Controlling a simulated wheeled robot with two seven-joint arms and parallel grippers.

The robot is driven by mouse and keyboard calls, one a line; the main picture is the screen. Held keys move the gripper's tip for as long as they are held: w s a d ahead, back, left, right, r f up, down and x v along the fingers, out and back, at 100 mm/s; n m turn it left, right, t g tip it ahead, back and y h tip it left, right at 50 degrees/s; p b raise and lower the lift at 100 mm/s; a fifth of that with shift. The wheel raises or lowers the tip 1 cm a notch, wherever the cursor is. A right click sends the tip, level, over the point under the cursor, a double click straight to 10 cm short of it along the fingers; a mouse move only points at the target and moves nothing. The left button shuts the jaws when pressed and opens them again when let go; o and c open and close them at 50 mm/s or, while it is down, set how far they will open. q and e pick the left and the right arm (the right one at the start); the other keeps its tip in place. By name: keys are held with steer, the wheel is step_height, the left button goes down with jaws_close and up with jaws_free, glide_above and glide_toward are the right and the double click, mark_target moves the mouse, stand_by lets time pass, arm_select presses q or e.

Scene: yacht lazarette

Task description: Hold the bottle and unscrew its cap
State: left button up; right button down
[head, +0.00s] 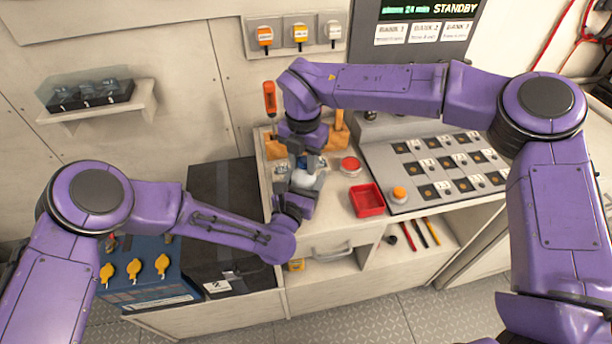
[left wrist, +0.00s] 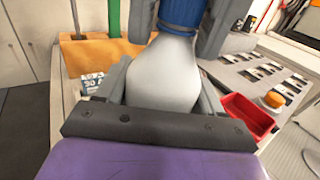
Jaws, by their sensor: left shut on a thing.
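The white bottle (head: 306,180) stands upright over the left part of the counter, and it fills the middle of the left wrist view (left wrist: 165,75). My left gripper (head: 298,188) is shut on the bottle's body, with its fingers on either side. The ribbed blue cap (left wrist: 182,12) is on top of the bottle, its upper part cut off by the frame edge. My right gripper (head: 307,152) comes from above, its grey fingers on both sides of the cap. I cannot tell whether they press on it. The bottle's base is hidden.
Behind is an orange tool rack (left wrist: 95,52) with upright handles. A dark box (head: 225,190) stands to the left.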

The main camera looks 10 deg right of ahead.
steer(key=c, duration=0.7)
jaws_free()
steer(key=shift+r, duration=4)
arm_select(q)
steer(key=o, duration=1.4)
steer(key=v, duration=1.2)
